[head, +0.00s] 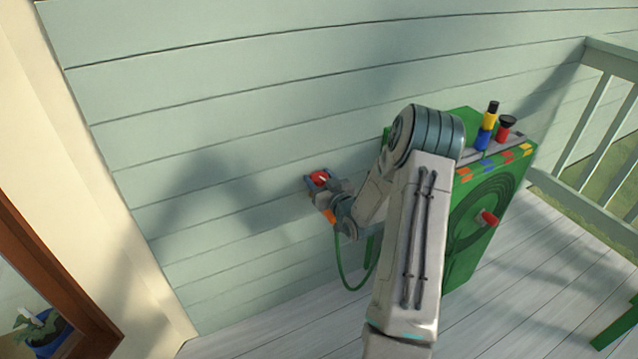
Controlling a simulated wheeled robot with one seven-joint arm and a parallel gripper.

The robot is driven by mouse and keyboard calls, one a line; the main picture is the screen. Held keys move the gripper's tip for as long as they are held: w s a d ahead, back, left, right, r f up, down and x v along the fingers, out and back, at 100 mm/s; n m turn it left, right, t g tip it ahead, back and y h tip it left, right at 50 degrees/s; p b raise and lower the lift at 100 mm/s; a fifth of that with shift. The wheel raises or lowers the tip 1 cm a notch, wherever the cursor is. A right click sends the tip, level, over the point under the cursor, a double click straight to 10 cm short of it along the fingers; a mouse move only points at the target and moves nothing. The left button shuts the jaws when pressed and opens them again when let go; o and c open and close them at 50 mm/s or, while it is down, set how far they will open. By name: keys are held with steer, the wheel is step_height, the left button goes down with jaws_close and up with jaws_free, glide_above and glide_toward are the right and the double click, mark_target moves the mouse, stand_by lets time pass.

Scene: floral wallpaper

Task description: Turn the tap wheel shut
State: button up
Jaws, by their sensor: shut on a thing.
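The red tap wheel (319,177) is on the pale green plank wall, near the middle of the head view. My gripper (318,184) is at the wheel, with its fingers shut on it. The fingers and wrist cover part of the wheel, so its exact turn cannot be told. An orange piece (329,215) shows just below the gripper. A green hose (345,275) hangs below the tap and curves to the right.
A green hose reel box (462,262) with a red handle (489,218) stands close to the right of my arm. Coloured nozzles (487,128) stand on its top. A brown frame (50,275) is at the lower left.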

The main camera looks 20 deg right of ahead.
steer(key=shift+f+m+h+b, duration=0.1)
steer(key=shift+m+h+b, duration=1.4)
steer(key=shift+h, duration=1)
steer(key=shift+m+g+h, duration=0.3)
steer(key=o, duration=1)
steer(key=p+v, duration=0.2)
steer(key=v, duration=1.2)
steer(key=shift+w, duration=0.1)
